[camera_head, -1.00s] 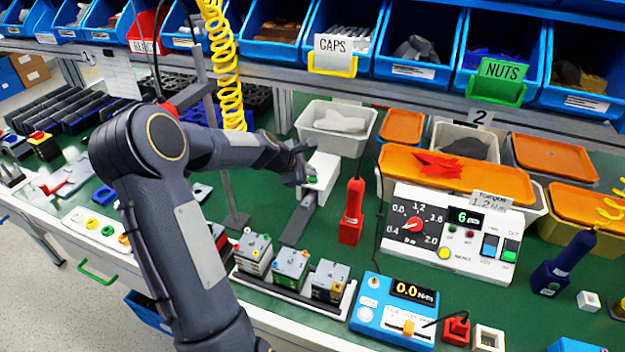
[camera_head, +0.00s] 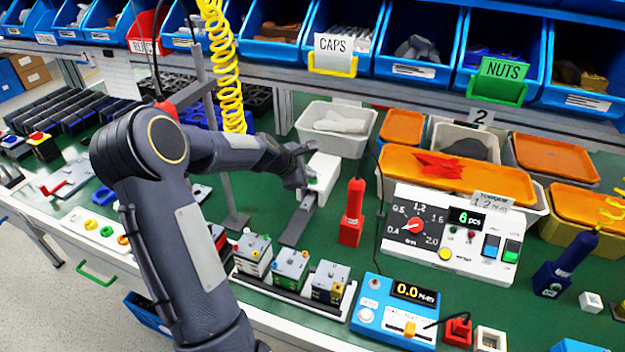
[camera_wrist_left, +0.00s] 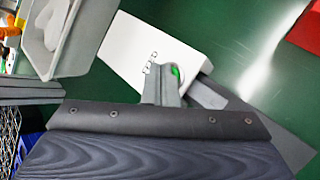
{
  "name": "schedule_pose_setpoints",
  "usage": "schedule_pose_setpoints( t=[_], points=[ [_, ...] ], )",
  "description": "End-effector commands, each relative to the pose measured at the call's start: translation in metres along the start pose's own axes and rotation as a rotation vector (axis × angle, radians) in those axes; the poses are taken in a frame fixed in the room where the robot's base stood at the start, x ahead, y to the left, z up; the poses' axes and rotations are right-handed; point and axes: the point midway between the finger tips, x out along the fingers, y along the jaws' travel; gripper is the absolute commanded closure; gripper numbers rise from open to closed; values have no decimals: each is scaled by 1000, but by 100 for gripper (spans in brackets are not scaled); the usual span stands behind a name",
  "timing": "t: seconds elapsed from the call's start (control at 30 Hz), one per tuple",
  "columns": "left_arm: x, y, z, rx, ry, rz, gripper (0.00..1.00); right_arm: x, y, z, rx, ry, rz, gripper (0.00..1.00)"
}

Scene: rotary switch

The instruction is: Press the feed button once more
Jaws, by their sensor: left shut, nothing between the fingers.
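A white feeder box (camera_head: 325,170) with a grey chute (camera_head: 299,222) stands on the green bench mat. Its green button (camera_head: 313,182) shows only partly beside my left gripper (camera_head: 303,168). The wrist view shows the white box (camera_wrist_left: 150,45) and a sliver of the green button (camera_wrist_left: 176,72) at the tip of the shut, empty fingers (camera_wrist_left: 164,82). The fingers hide most of the button; I cannot tell whether they touch it. The white control panel (camera_head: 440,250) has a display (camera_head: 466,217) that reads 6 pcs. My right gripper is not in view.
A red bottle (camera_head: 352,212) stands right of the chute. A grey bin (camera_head: 338,128) is behind the feeder. A tray (camera_head: 290,297) of small grey units and a blue torque meter (camera_head: 395,312) lie in front.

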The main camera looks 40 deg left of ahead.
Motion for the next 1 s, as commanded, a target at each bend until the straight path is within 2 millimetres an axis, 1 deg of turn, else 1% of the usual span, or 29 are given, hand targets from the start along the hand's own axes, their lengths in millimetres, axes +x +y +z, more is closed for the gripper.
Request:
schedule_pose_setpoints(
  t=[0.33,0.7,1.0],
  points=[
    [0,-1,-1,-1,1,-2,100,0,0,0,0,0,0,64],
    [-11,8,7,-1,1,-1,100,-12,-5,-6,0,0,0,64],
    [-11,8,7,0,1,-1,100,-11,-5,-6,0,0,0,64]
  ],
)
